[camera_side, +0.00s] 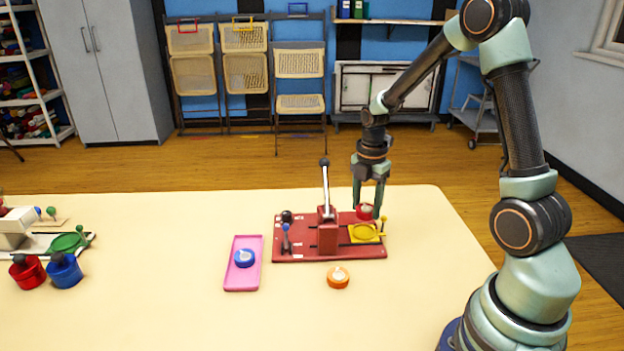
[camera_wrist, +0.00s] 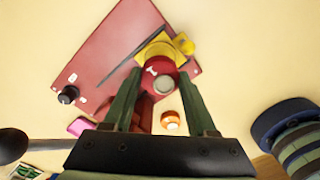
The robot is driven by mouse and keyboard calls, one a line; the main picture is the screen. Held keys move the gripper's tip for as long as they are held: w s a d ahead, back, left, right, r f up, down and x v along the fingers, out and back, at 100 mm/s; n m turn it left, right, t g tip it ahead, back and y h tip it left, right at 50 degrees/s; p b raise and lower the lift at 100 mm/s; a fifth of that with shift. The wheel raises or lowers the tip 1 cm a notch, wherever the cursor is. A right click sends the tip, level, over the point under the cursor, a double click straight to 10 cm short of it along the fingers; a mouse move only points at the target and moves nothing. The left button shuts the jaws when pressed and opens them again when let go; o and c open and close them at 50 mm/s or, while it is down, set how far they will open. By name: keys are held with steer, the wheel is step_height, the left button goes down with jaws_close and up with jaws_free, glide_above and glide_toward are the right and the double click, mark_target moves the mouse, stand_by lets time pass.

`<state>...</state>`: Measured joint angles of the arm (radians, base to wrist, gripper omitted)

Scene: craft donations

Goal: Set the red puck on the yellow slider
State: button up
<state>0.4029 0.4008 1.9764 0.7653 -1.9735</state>
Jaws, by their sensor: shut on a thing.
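The red puck (camera_side: 365,211) is between the fingertips of my gripper (camera_side: 368,207), at the right part of a red machine base. In the wrist view the red puck (camera_wrist: 160,78) shows between the fingers of my gripper (camera_wrist: 162,92). The yellow slider (camera_side: 363,233) has a round dish and a small yellow knob, and it sits on the red base just below the puck in the side view. In the wrist view the puck partly covers the yellow slider (camera_wrist: 181,43). I cannot tell whether the puck touches the slider.
The red base (camera_side: 300,252) carries an upright lever (camera_side: 325,185) to the left of my gripper. A blue puck (camera_side: 244,258) lies in a pink tray (camera_side: 240,283). An orange puck (camera_side: 338,278) lies in front of the base. Red and blue pots (camera_side: 65,271) stand far left.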

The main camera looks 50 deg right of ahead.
mark_target(366, 208)
steer(key=shift+f, duration=1.95)
steer(key=shift+f, duration=0.55)
steer(key=o, duration=1.1)
steer(key=shift+c, duration=0.2)
steer(key=shift+r, duration=5.55)
